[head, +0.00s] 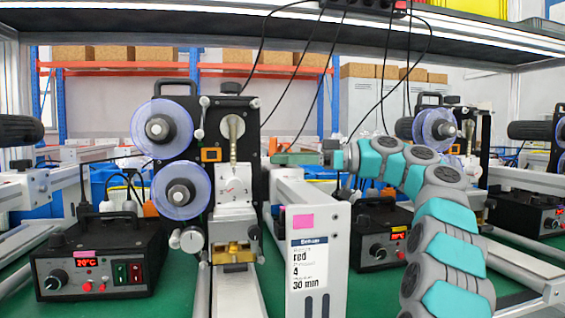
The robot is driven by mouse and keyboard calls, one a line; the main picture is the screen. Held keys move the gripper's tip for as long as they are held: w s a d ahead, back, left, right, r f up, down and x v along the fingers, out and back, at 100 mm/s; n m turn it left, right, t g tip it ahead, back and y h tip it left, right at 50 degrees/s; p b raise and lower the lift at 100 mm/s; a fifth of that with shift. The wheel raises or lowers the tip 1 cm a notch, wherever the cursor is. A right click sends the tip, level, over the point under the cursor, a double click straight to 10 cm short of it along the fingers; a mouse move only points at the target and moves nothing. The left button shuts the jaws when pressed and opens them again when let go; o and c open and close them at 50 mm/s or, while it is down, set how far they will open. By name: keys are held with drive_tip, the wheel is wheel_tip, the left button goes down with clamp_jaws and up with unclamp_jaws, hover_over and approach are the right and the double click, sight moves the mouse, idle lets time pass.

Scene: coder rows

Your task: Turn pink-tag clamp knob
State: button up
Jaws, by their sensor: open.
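The left coder has a pink tag (88,254) on its control box and another pink tag (303,221) on the white panel at its right. The coder shows two knobs in clear blue discs, an upper knob (160,129) and a lower knob (180,194). A small silver knob (190,239) sits lower down, and a lever with a round head (233,128) stands on the black plate. I cannot tell which is the clamp knob.
The control box (100,262) with a red display stands at the lower left. A second coder (440,127) with a yellow-tagged control box (385,242) is behind my arm. Black cables hang from the shelf (290,35).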

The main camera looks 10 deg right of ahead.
drive_tip(key=shift+w+a, duration=0.15)
drive_tip(key=shift+a, duration=0.1)
drive_tip(key=shift+c, duration=0.3)
drive_tip(key=shift+f, duration=0.1)
clamp_jaws()
